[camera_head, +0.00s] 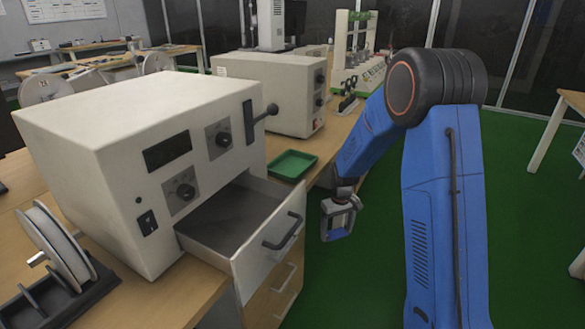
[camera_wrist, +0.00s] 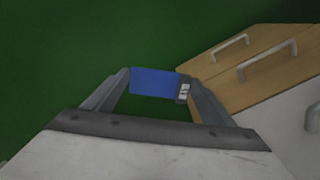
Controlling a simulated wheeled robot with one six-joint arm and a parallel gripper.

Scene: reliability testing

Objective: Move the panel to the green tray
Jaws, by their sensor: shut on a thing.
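The panel is a small blue piece (camera_wrist: 153,82) with a grey and white part at its right end. It shows in the wrist view between the fingertips of my gripper (camera_wrist: 159,82), which is shut on it. The green tray (camera_head: 291,165) lies on the wooden bench, behind the drawer and to the left of my gripper. It looks empty.
A white instrument (camera_head: 130,150) has its drawer (camera_head: 268,245) pulled out beside the tray. A second white box (camera_head: 270,90) stands behind the tray. A spool (camera_head: 60,245) is at the lower left. Wooden drawers with handles (camera_wrist: 268,62) show below the bench.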

